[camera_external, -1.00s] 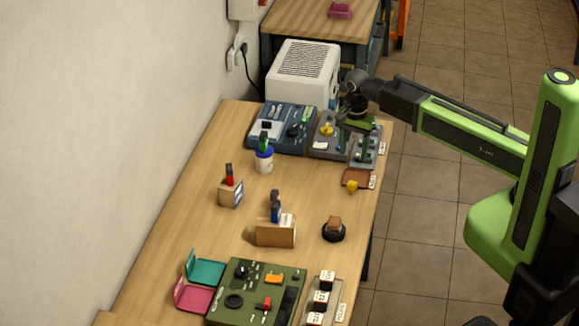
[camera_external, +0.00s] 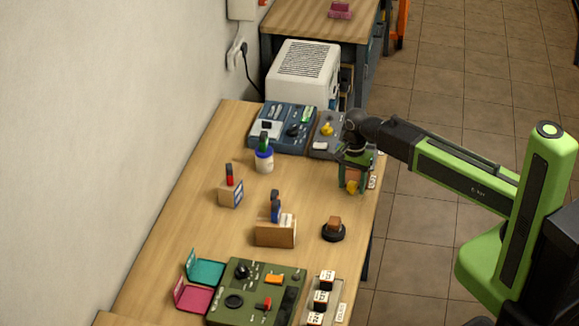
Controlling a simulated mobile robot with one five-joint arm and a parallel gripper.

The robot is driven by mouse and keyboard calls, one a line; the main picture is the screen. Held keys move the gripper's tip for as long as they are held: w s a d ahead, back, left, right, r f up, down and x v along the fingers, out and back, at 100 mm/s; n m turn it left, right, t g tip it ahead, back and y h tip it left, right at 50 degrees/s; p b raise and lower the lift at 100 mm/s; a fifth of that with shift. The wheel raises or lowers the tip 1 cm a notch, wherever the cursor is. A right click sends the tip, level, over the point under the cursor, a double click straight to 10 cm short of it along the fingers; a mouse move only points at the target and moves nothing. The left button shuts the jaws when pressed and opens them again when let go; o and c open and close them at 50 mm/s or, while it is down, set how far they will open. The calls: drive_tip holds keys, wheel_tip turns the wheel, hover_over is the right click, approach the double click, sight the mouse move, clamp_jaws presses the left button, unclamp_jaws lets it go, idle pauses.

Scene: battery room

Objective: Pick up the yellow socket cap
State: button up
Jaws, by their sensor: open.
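Another yellow piece (camera_external: 327,129) sits on the grey panel (camera_external: 324,143) farther back.
A blue panel (camera_external: 282,128) and a white vented box (camera_external: 302,73) stand at the back. A white-blue jar (camera_external: 264,161), wooden blocks (camera_external: 275,233) and a black round base (camera_external: 333,232) stand nearby. A green panel (camera_external: 254,292) lies in front. Bare tabletop lies left of my gripper.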

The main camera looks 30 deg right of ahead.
sight(352, 183)
drive_tip(key=shift+f, duration=0.1)
clamp_jaws()
idle(0.3)
drive_tip(key=shift+r+p, duration=0.5)
drive_tip(key=shift+p, duration=0.25)
wheel_tip(352, 183, up, 4)
drive_tip(key=p, duration=0.4)
drive_tip(key=s+d+r+p, duration=0.3)
drive_tip(key=d+r+p, duration=0.3)
drive_tip(key=d, duration=0.5)
drive_tip(key=shift+d, duration=0.15)
